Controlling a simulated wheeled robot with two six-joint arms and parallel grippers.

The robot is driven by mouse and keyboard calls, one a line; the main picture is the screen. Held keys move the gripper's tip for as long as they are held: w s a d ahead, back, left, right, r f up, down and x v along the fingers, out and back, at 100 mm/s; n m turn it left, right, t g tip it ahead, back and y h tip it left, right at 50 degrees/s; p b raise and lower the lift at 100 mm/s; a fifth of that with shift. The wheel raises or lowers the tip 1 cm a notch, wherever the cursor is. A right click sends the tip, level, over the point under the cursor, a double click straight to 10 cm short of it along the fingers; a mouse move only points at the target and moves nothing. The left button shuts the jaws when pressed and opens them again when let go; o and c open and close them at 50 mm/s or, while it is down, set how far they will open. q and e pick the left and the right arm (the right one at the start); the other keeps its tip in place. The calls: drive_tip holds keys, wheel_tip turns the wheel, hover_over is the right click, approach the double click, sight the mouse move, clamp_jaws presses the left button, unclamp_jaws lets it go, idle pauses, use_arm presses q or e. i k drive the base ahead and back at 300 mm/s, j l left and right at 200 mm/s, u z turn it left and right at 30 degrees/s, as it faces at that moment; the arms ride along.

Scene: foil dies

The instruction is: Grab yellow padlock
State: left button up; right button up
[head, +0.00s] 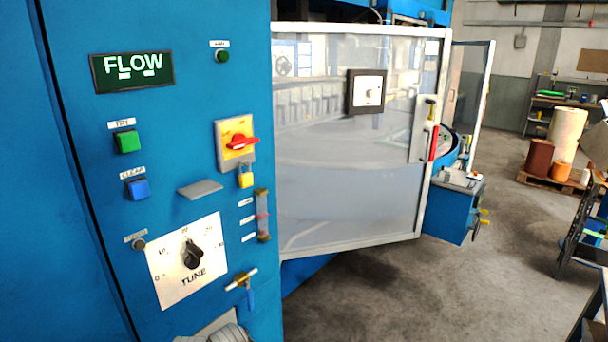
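A small yellow padlock (245,179) hangs at the lower edge of a yellow switch plate with a red rotary handle (240,141). The plate is on the front of a blue machine cabinet (130,240), near its right edge. The padlock hangs upright, just below the red handle. From here I cannot tell whether its shackle is closed. Neither of my grippers is clearly in view. A grey ribbed part (228,333) shows at the bottom edge, and I cannot tell what it is.
A small grey ledge (200,189) sticks out left of the padlock, and a sight tube (262,215) is below it. A brass valve (242,279) is lower. A framed clear door (350,200) stands right of the cabinet. Open concrete floor (400,300) lies at the right.

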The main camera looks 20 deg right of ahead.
sight(245, 180)
drive_tip(key=z, duration=0.35)
drive_tip(key=i+j, duration=0.35)
drive_tip(key=i+j+z, duration=0.15)
drive_tip(key=i+j, duration=0.2)
drive_tip(key=j, duration=0.2)
drive_tip(key=z, duration=1.45)
